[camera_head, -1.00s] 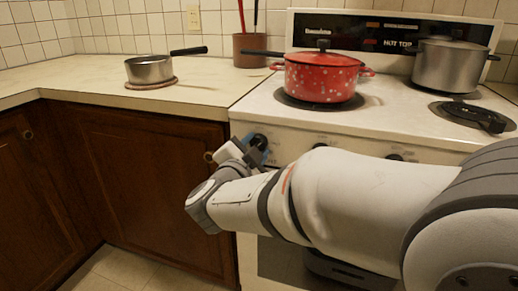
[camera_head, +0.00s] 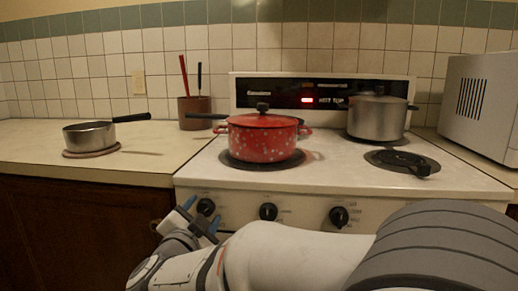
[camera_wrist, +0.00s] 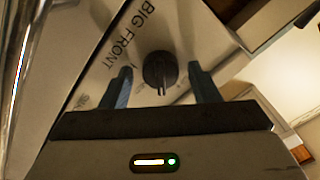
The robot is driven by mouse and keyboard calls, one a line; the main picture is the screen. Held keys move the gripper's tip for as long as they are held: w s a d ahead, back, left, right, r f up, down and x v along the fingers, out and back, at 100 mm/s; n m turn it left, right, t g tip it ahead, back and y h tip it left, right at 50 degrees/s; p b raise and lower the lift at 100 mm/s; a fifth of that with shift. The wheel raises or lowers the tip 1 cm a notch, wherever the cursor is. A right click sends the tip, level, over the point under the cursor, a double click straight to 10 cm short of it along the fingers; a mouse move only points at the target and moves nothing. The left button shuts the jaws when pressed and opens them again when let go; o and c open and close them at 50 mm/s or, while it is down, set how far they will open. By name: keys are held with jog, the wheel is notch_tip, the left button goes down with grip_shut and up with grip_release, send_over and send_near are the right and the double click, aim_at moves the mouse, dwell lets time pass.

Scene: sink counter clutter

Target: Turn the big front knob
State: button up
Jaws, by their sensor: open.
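The big front knob is a round black knob with a pointer, and it shows in the wrist view (camera_wrist: 160,70) beside the printed words "BIG FRONT". My gripper (camera_wrist: 160,82) is open, with one blue finger on each side of the knob in that picture. Whether the fingers touch the knob I cannot tell. In the head view my gripper (camera_head: 196,217) is at the stove's left front, close to the leftmost black knob (camera_head: 206,207). My arm covers the lower part of the stove front.
Two more black knobs, a middle one (camera_head: 268,212) and a right one (camera_head: 339,217), are on the panel. A red pot (camera_head: 262,143) and a steel pot (camera_head: 376,120) stand on the stove (camera_head: 330,170). A small saucepan (camera_head: 90,135) is on the left counter, and a microwave (camera_head: 480,105) is at right.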

jog(key=n+p, duration=0.1)
jog(key=n, duration=0.1)
jog(key=n+p, duration=0.2)
jog(key=shift+r, duration=0.3)
jog(key=n+p, duration=0.1)
jog(key=n, duration=0.3)
jog(key=shift+f+p, duration=0.1)
jog(key=shift+p, duration=0.2)
jog(key=shift+s+n, duration=0.25)
jog(key=shift+n, duration=0.35)
jog(key=s+p, duration=0.2)
jog(key=s, duration=0.6)
jog(key=w+d+r+n+g+y+p, duration=0.1)
jog(key=w+d+r+g+y+p, duration=0.15)
jog(key=r+p, duration=0.55)
jog(key=w+d+r+n+g+y+p, duration=0.1)
jog(key=w+d+r+g+y+p, duration=0.2)
jog(key=r+p, duration=0.5)
jog(key=s+d+r+g+p, duration=0.2)
jog(key=s+d+r+p, duration=0.1)
jog(key=d+p, duration=0.4)
jog(key=s+d+r+g+p, duration=0.3)
jog(key=s+d+r+p, duration=0.1)
jog(key=d+r+p, duration=0.2)
jog(key=shift+s+d+n+h+p, duration=0.3)
jog(key=shift+d+h+p, duration=0.05)
jog(key=shift+d+p, duration=0.35)
